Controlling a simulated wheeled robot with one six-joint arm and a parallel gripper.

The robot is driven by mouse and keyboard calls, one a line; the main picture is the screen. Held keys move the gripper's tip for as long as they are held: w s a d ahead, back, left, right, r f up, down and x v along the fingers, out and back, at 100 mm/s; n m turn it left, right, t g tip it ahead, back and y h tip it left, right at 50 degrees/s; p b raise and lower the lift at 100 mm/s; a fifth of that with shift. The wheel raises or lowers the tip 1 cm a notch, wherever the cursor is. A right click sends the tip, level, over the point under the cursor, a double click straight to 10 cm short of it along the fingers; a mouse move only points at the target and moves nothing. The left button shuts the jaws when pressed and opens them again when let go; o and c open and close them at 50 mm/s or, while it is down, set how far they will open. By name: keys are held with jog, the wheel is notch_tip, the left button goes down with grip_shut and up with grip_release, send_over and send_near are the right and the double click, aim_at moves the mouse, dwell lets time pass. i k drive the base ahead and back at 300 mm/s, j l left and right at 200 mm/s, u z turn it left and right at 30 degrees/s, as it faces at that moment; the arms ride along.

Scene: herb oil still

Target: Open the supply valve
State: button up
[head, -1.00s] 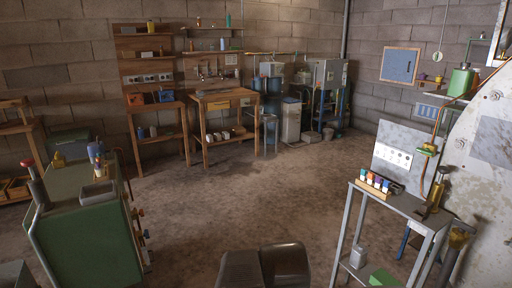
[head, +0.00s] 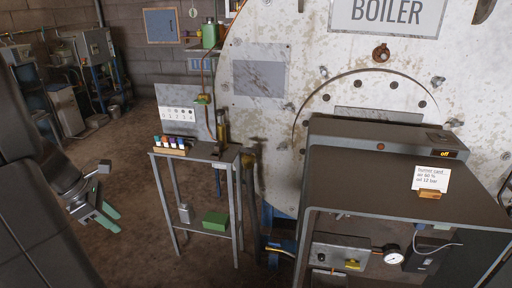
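No part in view carries a readable label naming it the supply valve. A yellow handle (head: 352,265) sits on a grey panel (head: 325,252) under the dark bench at the lower right, left of a round gauge (head: 393,254). A small yellow-green fitting (head: 202,99) sits on the thin pipe below a green canister (head: 209,35). My gripper (head: 109,217) hangs at the left, pointing down and to the right. Its two green fingertips look apart with nothing between them. It is far from both the handle and the fitting.
The white boiler (head: 262,120) fills the back. A narrow metal stand (head: 215,152) with colored bottles (head: 177,143) stands in front of it. A dark bench (head: 385,185) bears a burner card (head: 431,178) and a display reading "off". Floor (head: 135,165) is clear between my gripper and the stand.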

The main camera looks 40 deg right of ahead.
aim_at(249, 150)
jog(key=i+l+z, duration=0.25)
jog(key=z, duration=0.15)
jog(key=i+l+z, duration=0.2)
jog(key=i+z, duration=0.2)
jog(key=i+l+z, duration=0.1)
jog(key=i+z, duration=0.15)
jog(key=z, duration=0.15)
jog(key=i, duration=0.7)
jog(key=l+z, duration=0.05)
jog(key=l, duration=0.05)
